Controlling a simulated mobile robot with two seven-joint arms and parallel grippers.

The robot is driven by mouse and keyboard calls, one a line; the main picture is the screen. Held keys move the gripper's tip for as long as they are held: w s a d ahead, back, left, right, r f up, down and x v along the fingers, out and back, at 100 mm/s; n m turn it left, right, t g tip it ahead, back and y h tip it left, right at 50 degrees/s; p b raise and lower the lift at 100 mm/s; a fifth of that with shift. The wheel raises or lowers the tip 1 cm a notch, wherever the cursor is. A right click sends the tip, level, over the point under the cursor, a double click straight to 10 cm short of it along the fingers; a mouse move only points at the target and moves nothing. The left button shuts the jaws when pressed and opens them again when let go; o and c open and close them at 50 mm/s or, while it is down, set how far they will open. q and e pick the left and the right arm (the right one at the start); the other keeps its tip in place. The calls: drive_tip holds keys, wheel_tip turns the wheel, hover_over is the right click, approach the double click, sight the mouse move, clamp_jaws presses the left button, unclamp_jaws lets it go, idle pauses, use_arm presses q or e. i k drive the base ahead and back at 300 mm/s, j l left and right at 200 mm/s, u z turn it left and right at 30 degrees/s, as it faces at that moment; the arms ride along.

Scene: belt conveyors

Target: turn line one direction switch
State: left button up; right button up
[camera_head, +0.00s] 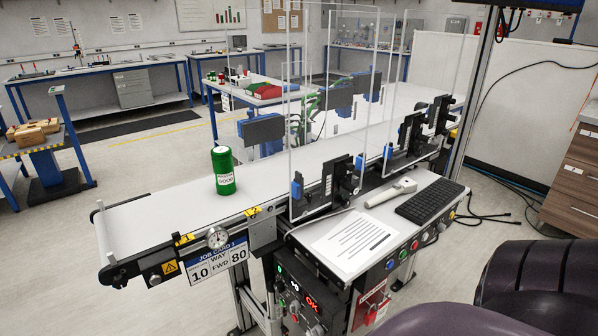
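The line one conveyor (140,218) runs from the lower left toward the back right. A job card (215,263) on its near side reads "JOB CARD 1", with 10, WAY FWD and 80. A round dial (217,238) sits just above the card. Below the belt, a control panel (297,303) carries small knobs, a green light and a red lit display. Its knobs are too small to tell which is the direction switch or how it is set. Neither of my grippers shows in the head view.
A green can (223,171) stands upright on the belt. Clear upright panels stand behind it. A side shelf holds a printed sheet (356,242), a handheld device (391,193) and a keyboard (430,201). Buttons line its front edge. Dark rounded shapes fill the lower right.

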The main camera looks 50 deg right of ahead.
sight(295, 305)
drive_tip(key=z, duration=1.55)
